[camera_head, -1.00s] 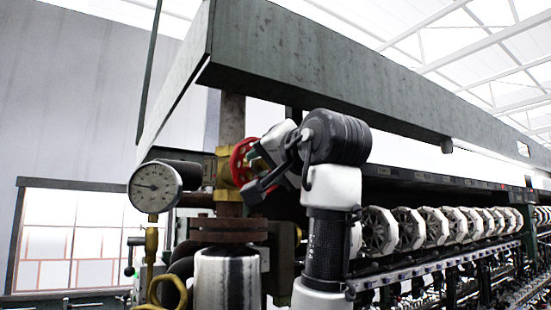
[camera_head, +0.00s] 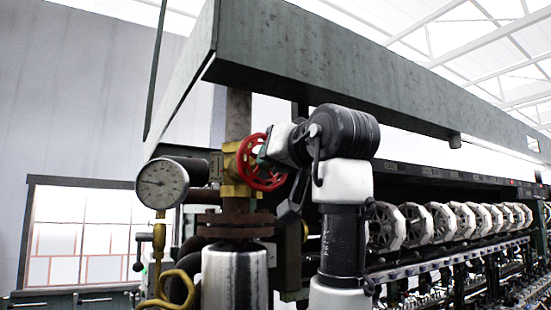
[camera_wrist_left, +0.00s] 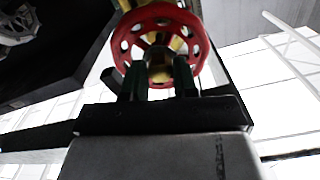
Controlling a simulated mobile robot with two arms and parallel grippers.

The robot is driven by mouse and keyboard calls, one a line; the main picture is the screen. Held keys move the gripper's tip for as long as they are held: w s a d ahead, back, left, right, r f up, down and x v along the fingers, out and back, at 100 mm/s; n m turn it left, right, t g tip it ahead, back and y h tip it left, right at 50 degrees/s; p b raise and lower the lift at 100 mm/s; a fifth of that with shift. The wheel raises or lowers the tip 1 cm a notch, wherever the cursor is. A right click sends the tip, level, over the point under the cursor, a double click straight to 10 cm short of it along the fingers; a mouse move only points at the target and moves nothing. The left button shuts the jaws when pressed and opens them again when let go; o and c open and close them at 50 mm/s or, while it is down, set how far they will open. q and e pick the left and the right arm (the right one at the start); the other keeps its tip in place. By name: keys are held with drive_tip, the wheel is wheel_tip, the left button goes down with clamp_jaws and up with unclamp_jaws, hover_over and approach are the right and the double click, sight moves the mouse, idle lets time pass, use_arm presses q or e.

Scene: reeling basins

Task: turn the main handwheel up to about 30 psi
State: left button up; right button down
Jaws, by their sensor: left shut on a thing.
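The red main handwheel (camera_head: 262,184) is mounted on the brass valve (camera_head: 229,172) of the vertical pipe. In the left wrist view the handwheel (camera_wrist_left: 121,44) lies straight ahead of the fingers. My left gripper (camera_wrist_left: 158,84) is shut on the handwheel, its dark fingers at the near rim. In the head view the left arm rises in front of the machine, and its wrist partly hides the handwheel's right side. The round pressure gauge (camera_head: 162,184) is left of the valve. Its needle points left; the printed numbers are too small to read. My right gripper is not in view.
A green-grey beam (camera_head: 330,62) runs overhead. A rusty flange (camera_head: 236,222) and a metal cylinder (camera_head: 234,277) sit below the valve. Brass piping (camera_head: 172,288) curves under the gauge. A row of white reels (camera_head: 430,226) stretches away at the right.

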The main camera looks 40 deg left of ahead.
use_arm(q)
drive_tip(key=n, duration=1.2)
drive_tip(key=shift+f, duration=0.15)
drive_tip(key=o, duration=0.8)
drive_tip(key=v, duration=0.7)
drive_tip(key=shift+a, duration=0.1)
